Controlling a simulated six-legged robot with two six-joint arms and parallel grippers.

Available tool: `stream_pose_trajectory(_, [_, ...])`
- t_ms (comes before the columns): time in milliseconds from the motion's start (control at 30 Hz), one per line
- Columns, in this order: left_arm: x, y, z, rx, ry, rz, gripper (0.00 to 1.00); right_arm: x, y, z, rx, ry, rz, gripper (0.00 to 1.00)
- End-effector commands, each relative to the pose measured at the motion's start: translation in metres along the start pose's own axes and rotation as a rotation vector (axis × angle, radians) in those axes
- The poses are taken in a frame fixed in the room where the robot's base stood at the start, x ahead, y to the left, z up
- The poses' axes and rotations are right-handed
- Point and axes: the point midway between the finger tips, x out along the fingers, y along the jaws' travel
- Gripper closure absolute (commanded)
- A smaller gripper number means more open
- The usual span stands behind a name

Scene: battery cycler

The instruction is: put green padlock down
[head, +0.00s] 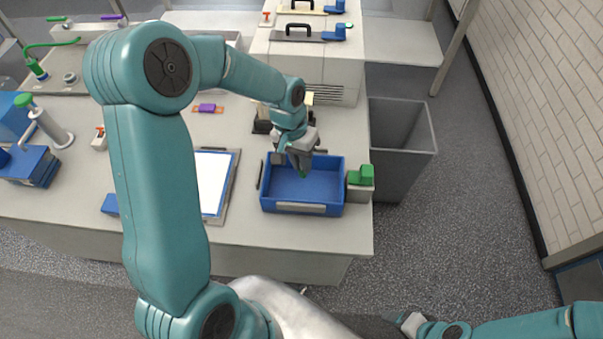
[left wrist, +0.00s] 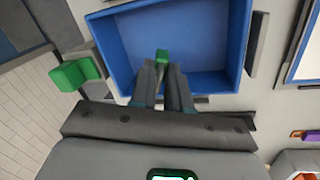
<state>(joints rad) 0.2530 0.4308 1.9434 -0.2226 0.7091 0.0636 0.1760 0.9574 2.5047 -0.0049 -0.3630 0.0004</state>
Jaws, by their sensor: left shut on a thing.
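My left gripper (head: 301,166) is over the blue bin (head: 325,187), pointing down into it. It is shut on the small green padlock (head: 302,174), which shows only as a green bit at the fingertips. In the left wrist view the fingers (left wrist: 163,75) close on the green padlock (left wrist: 162,56), with the blue bin's floor (left wrist: 205,45) behind it. The bin looks empty otherwise. I cannot tell whether the padlock touches the bin floor. My right gripper (head: 410,323) shows only in part at the bottom edge of the head view.
A grey box with a green block (head: 367,174) stands right of the bin. A clipboard-like white panel (head: 212,180) lies to its left. A white machine (head: 335,65) stands behind. A grey waste bin (head: 405,150) stands beyond the table's right edge.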

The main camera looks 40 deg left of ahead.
Motion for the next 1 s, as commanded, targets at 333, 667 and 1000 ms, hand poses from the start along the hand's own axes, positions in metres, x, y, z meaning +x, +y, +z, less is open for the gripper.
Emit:
stream_pose_trajectory(333, [-0.083,0.017,-0.001,0.002,0.004,0.001,1.00,0.002,0.001,0.000,0.000,0.000,0.000,0.30])
stream_pose_trajectory(667, [-0.104,0.035,0.000,0.035,-0.010,0.002,1.00,0.001,0.001,0.000,0.000,0.000,0.000,0.30])
stream_pose_trajectory(1000, [-0.032,0.093,-0.006,0.177,-0.039,0.001,1.00,0.001,0.000,0.000,0.000,0.000,0.000,0.30])
